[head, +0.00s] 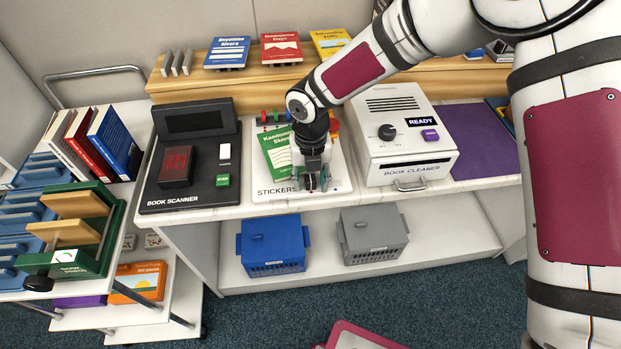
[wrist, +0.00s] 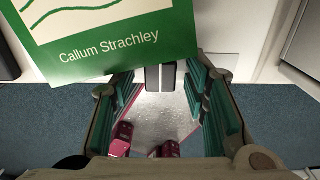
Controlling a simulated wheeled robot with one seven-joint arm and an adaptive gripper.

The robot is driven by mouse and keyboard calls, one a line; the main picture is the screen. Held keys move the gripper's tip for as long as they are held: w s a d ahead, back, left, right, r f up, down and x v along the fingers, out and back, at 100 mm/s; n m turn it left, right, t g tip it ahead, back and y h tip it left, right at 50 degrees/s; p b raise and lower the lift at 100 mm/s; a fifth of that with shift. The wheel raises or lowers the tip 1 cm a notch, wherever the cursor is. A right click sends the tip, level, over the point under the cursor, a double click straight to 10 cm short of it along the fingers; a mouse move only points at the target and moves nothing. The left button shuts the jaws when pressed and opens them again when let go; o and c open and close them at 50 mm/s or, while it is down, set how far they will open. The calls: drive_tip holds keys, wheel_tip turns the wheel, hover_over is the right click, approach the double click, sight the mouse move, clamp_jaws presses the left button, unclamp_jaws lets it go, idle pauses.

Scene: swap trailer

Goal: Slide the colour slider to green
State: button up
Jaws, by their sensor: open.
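My gripper (head: 311,181) is over the front right of the white sticker board (head: 265,190), pointing down. In the wrist view its fingers (wrist: 163,95) are apart with nothing between them. A green book (head: 275,152) lies on the board just left of my gripper; its lower edge with the author's name shows in the wrist view (wrist: 110,45). Small red, green and blue pieces (head: 276,117) stand in a row at the board's back edge, behind the book. I cannot tell which of them, if any, is the colour slider or where it is set.
The black book scanner (head: 190,185) is left of the board and the white book cleaner (head: 405,150) is right. A wooden shelf with books (head: 282,48) runs behind. Blue (head: 272,245) and grey (head: 373,236) crates stand below. A loaded cart (head: 75,235) is at left.

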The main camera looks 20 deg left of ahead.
clamp_jaws()
drive_tip(key=shift+w+d+b, duration=0.5)
drive_tip(key=shift+w+d, duration=0.15)
drive_tip(key=shift+d, duration=0.25)
drive_tip(key=shift+w+d, duration=0.15)
drive_tip(key=shift+d, duration=0.25)
unclamp_jaws()
wheel_tip(320, 180, up, 12)
